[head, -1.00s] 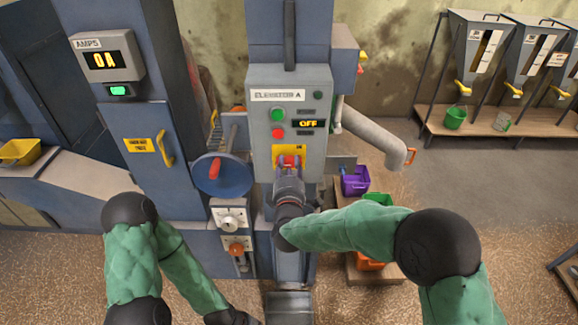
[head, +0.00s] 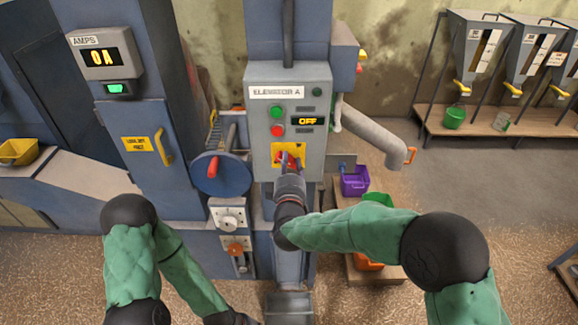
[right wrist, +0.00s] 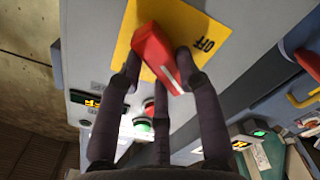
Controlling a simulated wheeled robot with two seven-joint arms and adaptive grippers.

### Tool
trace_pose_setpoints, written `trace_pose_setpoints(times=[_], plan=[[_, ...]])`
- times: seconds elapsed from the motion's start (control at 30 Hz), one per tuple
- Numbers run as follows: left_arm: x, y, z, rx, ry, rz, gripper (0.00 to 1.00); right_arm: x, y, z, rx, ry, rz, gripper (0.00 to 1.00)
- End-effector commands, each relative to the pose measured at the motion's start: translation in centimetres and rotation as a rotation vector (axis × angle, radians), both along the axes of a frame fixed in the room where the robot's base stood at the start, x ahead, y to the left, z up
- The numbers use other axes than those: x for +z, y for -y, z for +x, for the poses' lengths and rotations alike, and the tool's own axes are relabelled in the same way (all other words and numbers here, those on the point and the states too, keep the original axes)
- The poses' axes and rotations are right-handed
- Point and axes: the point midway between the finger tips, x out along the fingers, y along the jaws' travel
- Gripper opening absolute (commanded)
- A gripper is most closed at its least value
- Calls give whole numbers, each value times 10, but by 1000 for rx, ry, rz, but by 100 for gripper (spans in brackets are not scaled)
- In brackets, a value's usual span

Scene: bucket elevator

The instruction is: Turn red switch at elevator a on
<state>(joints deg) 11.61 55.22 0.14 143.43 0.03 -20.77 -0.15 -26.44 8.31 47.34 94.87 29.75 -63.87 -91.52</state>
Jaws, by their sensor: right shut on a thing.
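The red switch (right wrist: 158,58) sits on a yellow plate (right wrist: 207,30) marked OFF. In the head view the red switch (head: 292,162) is partly hidden by my fingers, on the lower front of the grey Elevator A panel (head: 262,150). My right gripper (head: 288,165) is at the switch; in the right wrist view its dark fingers (right wrist: 158,72) are shut on the red handle, which lies at a slant to the plate. The panel display (head: 306,121) reads OFF. My left arm comes in at the lower left, with its gripper outside the frame.
A green button (head: 277,112) and a red button (head: 277,131) are on the panel above the switch. A blue wheel (head: 221,173) with a red handle stands left of the panel. A grey pipe (head: 370,132) and a purple bin (head: 355,182) are to the right.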

Motion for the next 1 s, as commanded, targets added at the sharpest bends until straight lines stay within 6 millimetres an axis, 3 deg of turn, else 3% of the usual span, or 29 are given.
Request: trace_pose_setpoints(times=[0.7,1.0], plan=[[-35,0,0,0,0,0,40,-5,2,0,1,0,672,3],[-48,0,0,0,0,0,40,-6,2,0,1,0,885,3]])
